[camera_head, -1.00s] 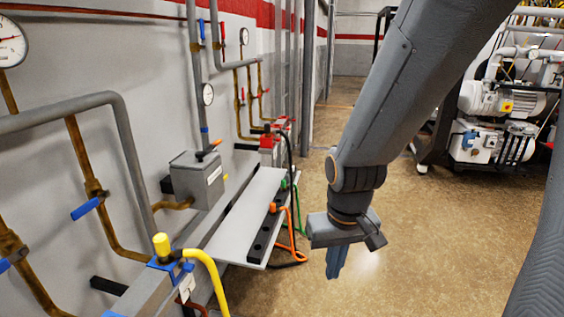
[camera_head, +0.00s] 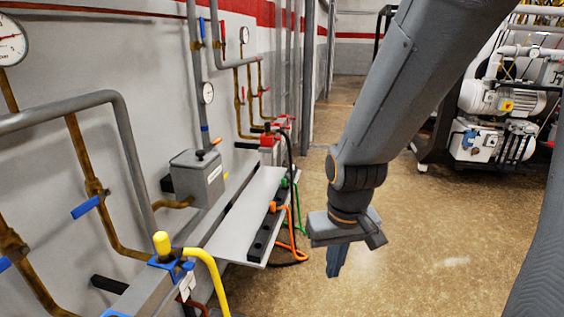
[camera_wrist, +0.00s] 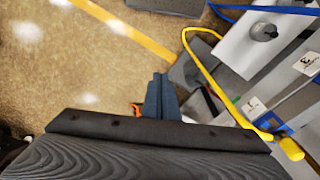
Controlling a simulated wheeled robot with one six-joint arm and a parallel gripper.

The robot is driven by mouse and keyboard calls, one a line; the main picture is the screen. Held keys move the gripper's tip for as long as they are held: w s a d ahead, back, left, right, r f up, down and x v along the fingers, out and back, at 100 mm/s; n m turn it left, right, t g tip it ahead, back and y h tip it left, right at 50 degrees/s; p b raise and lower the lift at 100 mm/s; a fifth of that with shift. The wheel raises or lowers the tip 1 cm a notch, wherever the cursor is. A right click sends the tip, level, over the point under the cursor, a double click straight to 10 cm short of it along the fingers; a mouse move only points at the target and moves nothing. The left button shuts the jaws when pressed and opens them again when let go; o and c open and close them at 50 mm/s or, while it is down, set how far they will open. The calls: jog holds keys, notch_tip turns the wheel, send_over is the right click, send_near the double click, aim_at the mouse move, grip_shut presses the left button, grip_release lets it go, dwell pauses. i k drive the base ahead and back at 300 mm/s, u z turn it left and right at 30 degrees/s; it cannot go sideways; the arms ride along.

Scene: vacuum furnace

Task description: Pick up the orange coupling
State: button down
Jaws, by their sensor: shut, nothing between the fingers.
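The orange coupling (camera_head: 273,207) sits at a black strip on the grey shelf, left of my gripper in the head view. An orange hose hangs from it over the shelf edge. My gripper (camera_head: 335,274) points down over open floor, apart from the coupling, its blue-grey fingers shut and empty. In the wrist view the shut fingers (camera_wrist: 160,82) show in the middle. A small orange patch (camera_wrist: 137,108) shows left of them, mostly hidden by the gripper body; I cannot tell which part it is.
The grey shelf (camera_head: 232,216) runs along the left wall, with a green hose (camera_head: 297,205) farther back. A yellow coupling (camera_head: 162,243) with a yellow hose stands in front. A grey box (camera_head: 197,178) and pipes line the wall.

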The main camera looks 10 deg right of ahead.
aim_at(273, 209)
jog(key=z, duration=0.65)
jog(key=i, duration=2.7)
jog(key=u, duration=0.6)
